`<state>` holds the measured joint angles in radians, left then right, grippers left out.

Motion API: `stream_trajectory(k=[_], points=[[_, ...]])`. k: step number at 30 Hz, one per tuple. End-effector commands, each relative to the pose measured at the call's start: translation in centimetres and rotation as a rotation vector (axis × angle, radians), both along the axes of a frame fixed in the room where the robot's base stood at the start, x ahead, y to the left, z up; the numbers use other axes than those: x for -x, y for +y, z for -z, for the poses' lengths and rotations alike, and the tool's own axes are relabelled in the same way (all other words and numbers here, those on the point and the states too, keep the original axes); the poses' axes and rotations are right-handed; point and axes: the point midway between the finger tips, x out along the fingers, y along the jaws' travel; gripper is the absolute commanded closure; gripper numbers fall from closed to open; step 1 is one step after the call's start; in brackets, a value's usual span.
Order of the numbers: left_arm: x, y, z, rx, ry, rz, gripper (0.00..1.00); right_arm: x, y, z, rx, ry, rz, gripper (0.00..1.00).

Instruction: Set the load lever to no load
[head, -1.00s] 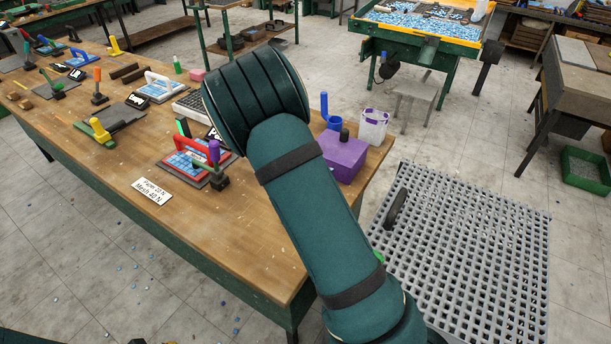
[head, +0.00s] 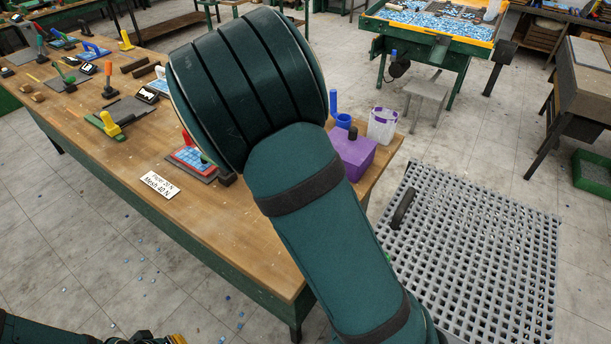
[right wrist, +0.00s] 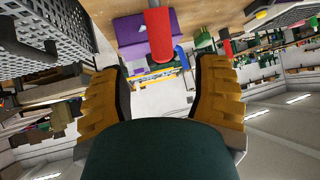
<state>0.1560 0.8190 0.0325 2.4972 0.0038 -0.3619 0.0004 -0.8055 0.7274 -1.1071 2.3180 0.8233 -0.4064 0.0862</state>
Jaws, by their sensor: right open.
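My right gripper (right wrist: 160,72) is open in the right wrist view, its yellow-backed fingers wide apart. A red handle (right wrist: 158,34) shows between and above the fingertips; I see no contact. A second red handle (right wrist: 224,44) is to its right. In the head view my right arm hides the right gripper and most of the rig with the red-edged blue mosaic sheet (head: 188,157). I cannot tell which part is the load lever or how it is set. My left gripper (head: 155,339) is partly in view at the lower left edge, too cut off to judge.
A white sign (head: 159,185) reading about paper and mesh in newtons lies on the wooden bench (head: 235,235). A purple box (head: 352,158) and a white bucket (head: 383,127) stand at the bench's right end. A grey grating (head: 480,250) is to the right.

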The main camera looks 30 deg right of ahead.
Motion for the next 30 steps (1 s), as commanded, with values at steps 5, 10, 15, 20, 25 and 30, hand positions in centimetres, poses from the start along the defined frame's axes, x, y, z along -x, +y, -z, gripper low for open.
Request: stream_trajectory(k=[5,10,15,20,25,30], points=[[0.0,0.0,0.0,0.000,0.000,0.000,1.00,0.9,1.1,-1.1,0.002,0.000,-0.002,0.37],[0.0,0.0,0.0,0.000,0.000,0.000,1.00,1.3,1.5,-1.7,0.000,-0.001,0.001,0.37],[0.0,0.0,0.0,0.000,0.000,0.000,1.00,1.4,1.6,-1.7,0.000,0.000,0.001,0.37],[0.0,0.0,0.0,0.000,0.000,0.000,1.00,1.4,1.5,-1.7,0.000,0.000,0.001,0.37],[0.0,0.0,0.0,0.000,0.000,0.000,1.00,1.4,1.5,-1.7,-0.001,-0.001,0.001,0.37],[0.0,0.0,0.0,0.000,0.000,0.000,1.00,1.4,1.5,-1.7,-0.001,-0.001,0.001,0.37]])
